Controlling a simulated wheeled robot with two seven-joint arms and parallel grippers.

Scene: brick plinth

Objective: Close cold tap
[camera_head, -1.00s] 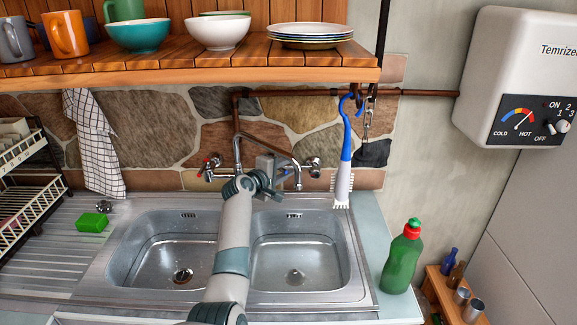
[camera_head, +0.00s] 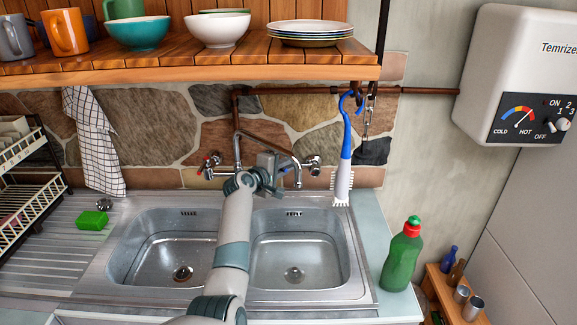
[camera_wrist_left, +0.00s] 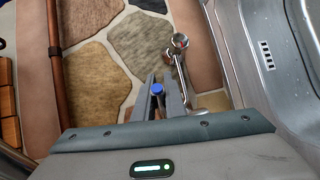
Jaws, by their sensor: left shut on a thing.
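The mixer tap (camera_head: 237,150) is fixed to the stone wall behind the sink, with chrome pipework and a red-marked handle (camera_head: 208,163) at its left. A chrome fitting (camera_head: 313,164) is at its right end and shows in the wrist view (camera_wrist_left: 180,42). My left gripper (camera_head: 277,174) is at the tap, right of the middle. In the wrist view my left gripper (camera_wrist_left: 160,92) has its fingers closed around the cold tap (camera_wrist_left: 157,89), whose round blue cap shows between them. The rest of its handle is hidden by the fingers. My right gripper is in neither view.
The double sink (camera_head: 150,297) lies below my arm. A blue-and-white brush (camera_head: 345,165) hangs just right of the tap. A green bottle (camera_head: 402,262) stands right of the sink. The wooden shelf (camera_head: 200,75) with dishes is overhead.

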